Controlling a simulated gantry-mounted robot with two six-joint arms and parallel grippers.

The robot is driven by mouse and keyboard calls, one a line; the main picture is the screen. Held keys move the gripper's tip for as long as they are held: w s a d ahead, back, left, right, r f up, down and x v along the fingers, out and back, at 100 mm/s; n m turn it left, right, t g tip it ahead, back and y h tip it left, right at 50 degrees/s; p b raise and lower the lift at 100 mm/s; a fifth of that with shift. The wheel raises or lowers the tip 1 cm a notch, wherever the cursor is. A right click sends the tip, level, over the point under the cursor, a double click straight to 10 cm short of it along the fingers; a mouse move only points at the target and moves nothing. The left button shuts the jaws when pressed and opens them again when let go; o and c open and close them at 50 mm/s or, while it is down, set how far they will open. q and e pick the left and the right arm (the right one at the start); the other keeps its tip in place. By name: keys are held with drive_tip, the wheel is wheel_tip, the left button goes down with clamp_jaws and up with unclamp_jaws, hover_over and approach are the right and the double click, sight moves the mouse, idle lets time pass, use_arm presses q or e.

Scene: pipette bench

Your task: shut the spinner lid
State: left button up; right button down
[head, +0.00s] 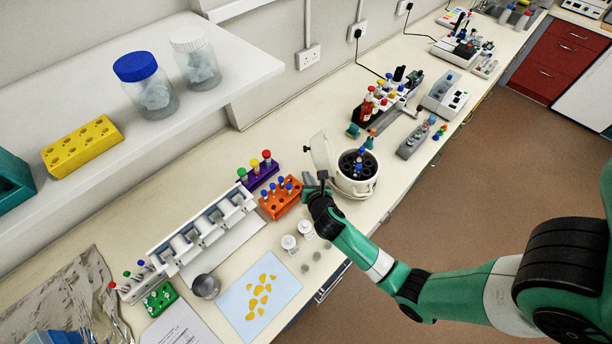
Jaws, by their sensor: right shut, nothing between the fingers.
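The spinner (354,187) is a round cream-white device on the bench with a dark rotor inside, which holds blue-capped tubes. Its lid (321,154) stands raised, roughly upright, on the left side of the spinner. My right gripper (312,184) is shut and empty, just left of the spinner and below the raised lid. I cannot tell whether it touches the lid or the body. My right arm reaches in from the right edge. My left gripper is not in view.
An orange rack (281,201) and a purple rack (258,177) with capped tubes stand left of my right gripper. Small white jars (289,243) stand in front. A grey tube block (415,139) lies right of the spinner. A shelf (225,60) overhangs the bench at the back left.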

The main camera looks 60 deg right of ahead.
sight(318, 155)
drive_tip(key=b+x, duration=0.2)
drive_tip(key=x, duration=0.6)
drive_tip(key=r+p, duration=0.2)
drive_tip(key=r, duration=0.2)
drive_tip(key=shift+s+d+r+p, duration=0.15)
drive_tip(key=shift+s+d+p, duration=0.1)
drive_tip(key=shift+s+p, duration=0.15)
drive_tip(key=shift+r, duration=0.1)
